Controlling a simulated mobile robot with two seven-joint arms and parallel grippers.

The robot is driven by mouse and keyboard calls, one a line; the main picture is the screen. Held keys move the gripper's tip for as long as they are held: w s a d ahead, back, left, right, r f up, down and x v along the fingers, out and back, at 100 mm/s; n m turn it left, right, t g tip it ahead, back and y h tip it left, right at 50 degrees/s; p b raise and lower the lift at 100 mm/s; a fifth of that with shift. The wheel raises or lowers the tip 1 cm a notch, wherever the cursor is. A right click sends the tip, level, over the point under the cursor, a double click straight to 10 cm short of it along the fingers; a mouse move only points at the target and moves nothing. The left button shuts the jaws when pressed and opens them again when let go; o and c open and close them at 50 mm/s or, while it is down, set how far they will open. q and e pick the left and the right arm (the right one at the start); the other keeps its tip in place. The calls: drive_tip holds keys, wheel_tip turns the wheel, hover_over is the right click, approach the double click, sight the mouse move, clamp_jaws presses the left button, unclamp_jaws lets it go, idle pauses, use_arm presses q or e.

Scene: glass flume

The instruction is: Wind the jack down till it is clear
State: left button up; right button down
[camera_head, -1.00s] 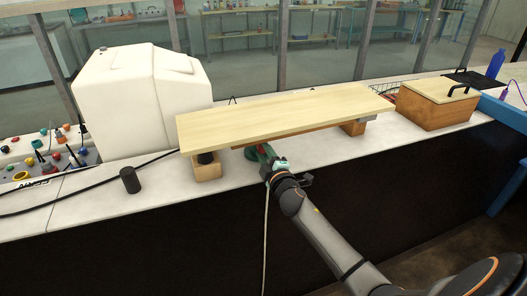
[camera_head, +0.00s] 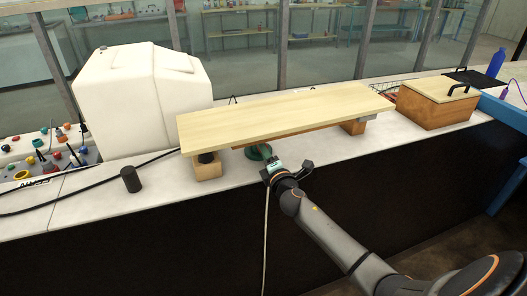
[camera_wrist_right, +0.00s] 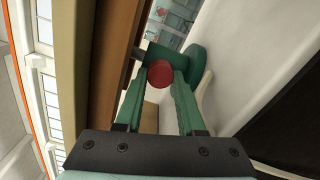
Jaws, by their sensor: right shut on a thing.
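The jack (camera_head: 258,152) stands under the front edge of a long pale board (camera_head: 290,112); its green round foot shows. In the right wrist view its green foot (camera_wrist_right: 207,62) and a round red knob (camera_wrist_right: 160,74) show beside the board's underside. My right gripper (camera_head: 268,168) reaches in from the lower right at the board's front edge. In the wrist view the two green fingers of my right gripper (camera_wrist_right: 159,84) close on the red knob from both sides. The jack's top is hidden under the board. My left gripper is not in view.
The board rests over a wooden block with a black piece (camera_head: 207,171) at left and another block (camera_head: 353,127) at right. A black cylinder (camera_head: 131,180), white tank (camera_head: 140,100) and wooden box (camera_head: 436,104) stand on the bench. Glass stands behind.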

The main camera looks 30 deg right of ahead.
idle(0.4)
drive_tip(key=c, duration=0.5)
unclamp_jaws()
